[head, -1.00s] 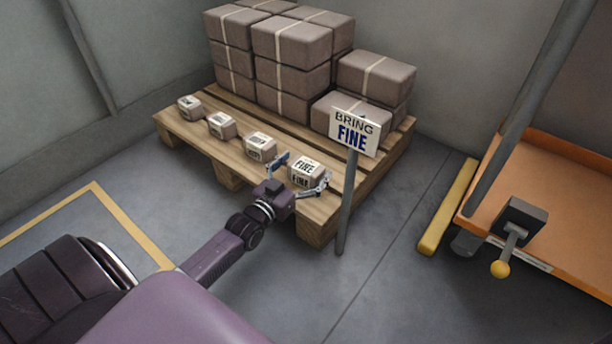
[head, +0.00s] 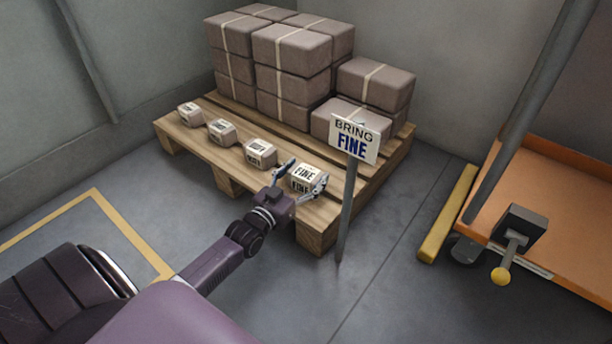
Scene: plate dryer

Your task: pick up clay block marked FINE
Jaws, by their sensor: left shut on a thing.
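The clay block marked FINE (head: 306,174) is small, pale brown and labelled on its top and front. It is at the front right edge of the wooden pallet (head: 235,176). My left gripper (head: 308,171) reaches it from the front left and is shut on it, one finger on each side. I cannot tell whether the block is clear of the boards. Three similar small blocks stand in a row to its left: a near one (head: 260,153), a middle one (head: 221,132) and a far one (head: 189,114). My right gripper is not in view.
A sign reading BRING FINE (head: 354,139) stands on a grey post just right of the held block. Large strapped blocks (head: 291,50) are stacked behind on the pallet. An orange cart (head: 550,190) stands at the right. Floor in front is clear.

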